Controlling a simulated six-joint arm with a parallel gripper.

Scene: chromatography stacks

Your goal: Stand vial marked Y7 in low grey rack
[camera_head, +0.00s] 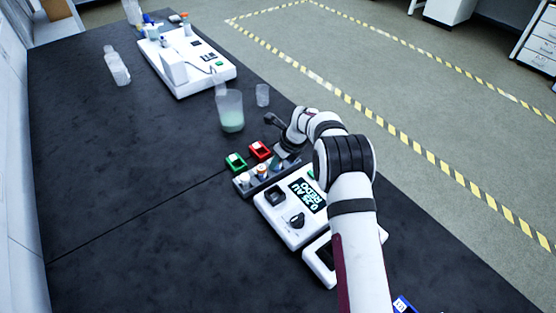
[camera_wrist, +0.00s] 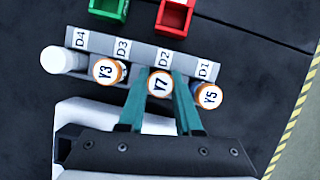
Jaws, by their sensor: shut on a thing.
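The low grey rack (camera_wrist: 140,48) lies across the wrist view, with slots labelled D4 to D1 from left to right. The vial marked Y7 (camera_wrist: 160,83), with an orange-rimmed white cap, is between the teal fingers of my gripper (camera_wrist: 160,100), which is shut on it. It is in line with slot D2; its lower part is hidden, so I cannot tell if it is fully seated. Vial Y3 (camera_wrist: 107,70) stands at D3, vial Y5 (camera_wrist: 208,95) at D1, and a plain white-capped vial (camera_wrist: 57,60) at D4. The rack also shows in the head view (camera_head: 250,191).
A green bin (camera_head: 235,162) and a red bin (camera_head: 259,150) sit just behind the rack. A white instrument (camera_head: 281,220) with a display and knob stands close in front. A beaker of pale green liquid (camera_head: 231,112) is farther back.

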